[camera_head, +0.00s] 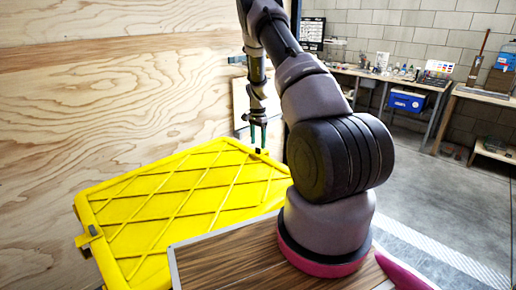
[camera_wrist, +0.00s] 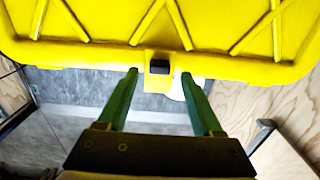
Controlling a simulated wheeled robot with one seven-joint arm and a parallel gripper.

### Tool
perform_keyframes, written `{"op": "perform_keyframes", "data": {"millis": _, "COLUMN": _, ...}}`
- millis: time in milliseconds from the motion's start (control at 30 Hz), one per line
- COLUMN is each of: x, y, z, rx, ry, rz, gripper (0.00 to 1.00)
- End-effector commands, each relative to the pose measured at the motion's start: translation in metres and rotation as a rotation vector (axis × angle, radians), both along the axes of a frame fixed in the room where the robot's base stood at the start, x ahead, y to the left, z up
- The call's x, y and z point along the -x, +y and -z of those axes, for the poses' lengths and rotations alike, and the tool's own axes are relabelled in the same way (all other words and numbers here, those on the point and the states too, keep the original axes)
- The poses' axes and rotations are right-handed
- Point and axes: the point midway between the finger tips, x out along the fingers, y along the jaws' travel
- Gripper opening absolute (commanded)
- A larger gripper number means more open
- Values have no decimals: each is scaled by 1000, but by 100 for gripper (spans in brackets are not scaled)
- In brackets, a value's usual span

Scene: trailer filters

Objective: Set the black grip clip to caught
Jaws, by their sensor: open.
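The black grip clip (camera_wrist: 159,67) sits on a yellow tab at the edge of the yellow ribbed panel (camera_wrist: 110,52). In the wrist view the clip lies between and just beyond the tips of my open green fingers (camera_wrist: 160,75). I cannot tell whether the fingers touch it. In the head view the panel (camera_head: 150,190) lies beside the plywood wall, and my gripper (camera_head: 257,134) points down at its far edge. A small dark piece (camera_head: 257,150) shows there just below the fingertips. Whether the clip is caught cannot be made out.
Another small tab with a dark piece (camera_head: 93,230) is on the panel's near left edge. The plywood wall (camera_head: 100,90) stands close behind the panel. A workbench with a blue box (camera_head: 407,99) is far off at the right, beyond open grey floor (camera_head: 430,190).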

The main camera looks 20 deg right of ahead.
Motion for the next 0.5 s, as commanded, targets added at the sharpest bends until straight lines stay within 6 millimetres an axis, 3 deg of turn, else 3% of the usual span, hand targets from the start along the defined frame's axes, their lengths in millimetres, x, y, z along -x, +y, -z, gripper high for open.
{"op": "perform_keyframes", "data": {"millis": 200, "x": 0, "y": 0, "z": 26, "rx": 0, "ry": 0, "rz": 0, "gripper": 68}}
{"op": "perform_keyframes", "data": {"millis": 500, "x": 0, "y": 0, "z": 31, "rx": 1, "ry": 0, "rz": 0, "gripper": 68}}
